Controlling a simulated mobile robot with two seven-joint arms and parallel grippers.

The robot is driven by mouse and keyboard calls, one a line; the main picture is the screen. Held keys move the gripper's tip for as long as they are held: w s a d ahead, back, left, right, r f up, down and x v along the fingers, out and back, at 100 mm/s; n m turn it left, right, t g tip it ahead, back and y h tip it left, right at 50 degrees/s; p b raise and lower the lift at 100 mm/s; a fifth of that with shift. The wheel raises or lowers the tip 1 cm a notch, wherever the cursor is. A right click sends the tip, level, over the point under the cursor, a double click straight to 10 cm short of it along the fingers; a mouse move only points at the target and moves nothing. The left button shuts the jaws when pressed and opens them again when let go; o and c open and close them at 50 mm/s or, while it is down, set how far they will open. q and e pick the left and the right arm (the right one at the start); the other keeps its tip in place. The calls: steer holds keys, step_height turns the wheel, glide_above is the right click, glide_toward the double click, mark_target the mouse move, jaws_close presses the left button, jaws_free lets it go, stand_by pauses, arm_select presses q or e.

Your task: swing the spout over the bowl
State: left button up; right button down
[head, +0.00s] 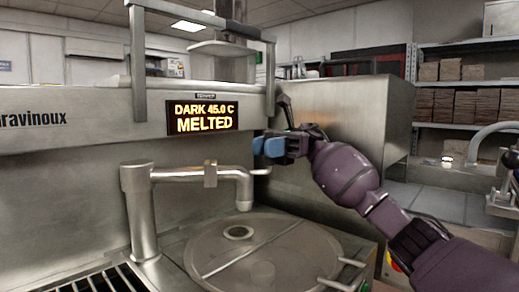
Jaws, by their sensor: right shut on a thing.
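The metal spout (195,174) runs right from an upright post (140,210) and bends down at its end. In the picture its tip is just above the back rim of the bowl (215,258), a round metal vessel with a split lid. I cannot tell how far over the rim the tip hangs. A small pale handle (262,172) sticks out to the right of the spout's end. My right gripper (266,147), with blue pads, is shut just above it, apparently on this handle; the pads hide the contact. My left gripper is not in view.
The machine front (60,115) with a lit display (202,117) reading "DARK 45.0 C MELTED" stands behind the spout. A dark grate (100,280) is at lower left. A metal handle (345,275) is at the bowl's right. Shelves with brown stacks (433,105) are at back right.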

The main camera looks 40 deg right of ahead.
steer(key=shift+d+r, duration=0.2)
steer(key=shift+d, duration=0.05)
steer(key=c, duration=1.3)
jaws_free()
steer(key=shift+s, duration=0.1)
steer(key=o, duration=0.4)
steer(key=shift+s+d, duration=0.25)
steer(key=shift+d, duration=0.25)
steer(key=shift+c, duration=0.2)
steer(key=shift+w+a+f, duration=0.15)
steer(key=shift+a, duration=0.2)
steer(key=shift+r, duration=0.5)
step_height(320, 180, up, 19)
steer(key=p, duration=0.2)
steer(key=shift+p, duration=0.3)
